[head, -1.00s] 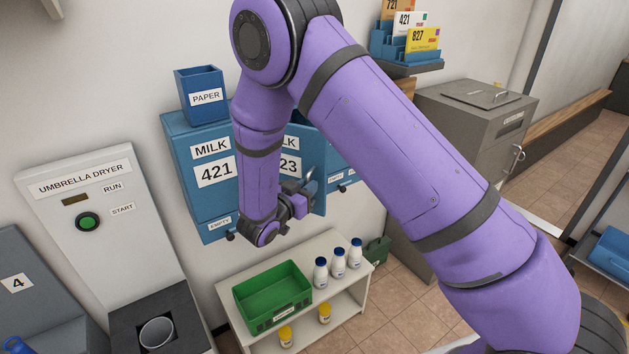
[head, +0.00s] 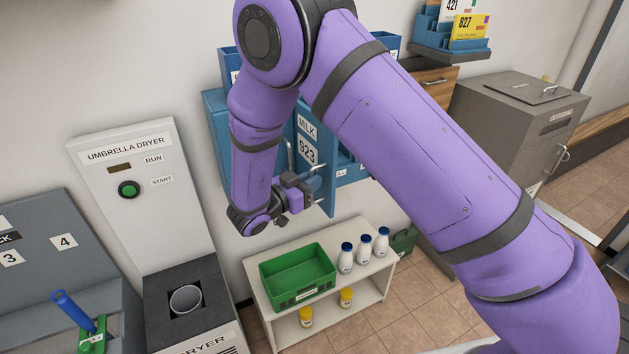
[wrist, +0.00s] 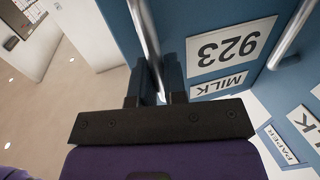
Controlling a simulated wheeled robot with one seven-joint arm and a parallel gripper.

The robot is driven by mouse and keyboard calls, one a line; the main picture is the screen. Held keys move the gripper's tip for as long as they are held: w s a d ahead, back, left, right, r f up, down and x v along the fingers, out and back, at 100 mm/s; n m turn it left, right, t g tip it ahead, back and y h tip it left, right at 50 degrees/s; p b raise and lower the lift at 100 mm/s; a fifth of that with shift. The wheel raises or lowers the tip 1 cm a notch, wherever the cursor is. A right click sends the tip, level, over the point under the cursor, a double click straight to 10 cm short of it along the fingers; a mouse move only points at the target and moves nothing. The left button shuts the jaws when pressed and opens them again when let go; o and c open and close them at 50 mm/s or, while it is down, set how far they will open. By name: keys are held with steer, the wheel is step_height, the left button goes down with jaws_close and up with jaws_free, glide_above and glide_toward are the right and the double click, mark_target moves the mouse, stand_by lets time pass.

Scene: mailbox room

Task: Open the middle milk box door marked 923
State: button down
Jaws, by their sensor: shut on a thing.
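The middle blue milk box door marked 923 (head: 307,152) stands swung outward, its front seen at a slant. Its blue face with the 923 label also shows upside down in the wrist view (wrist: 232,44). My gripper (head: 303,188) is at the door's front, shut on its upright metal handle (wrist: 145,35). The two dark fingers (wrist: 158,82) close around the lower end of that bar in the wrist view. My arm hides the box interior and much of the left door in the head view.
A white shelf (head: 255,292) below holds a green crate (head: 297,277) and several bottles. The umbrella dryer (head: 130,190) stands left, a grey cabinet (head: 500,130) right. A second metal handle (wrist: 292,33) shows in the wrist view. Tiled floor (head: 410,305) is open in front.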

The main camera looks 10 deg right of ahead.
steer(key=shift+w+r, duration=0.1)
steer(key=c, duration=1.2)
jaws_free()
steer(key=shift+a, duration=0.1)
steer(key=v, duration=1)
steer(key=shift+s+a, duration=0.2)
steer(key=shift+a, duration=0.05)
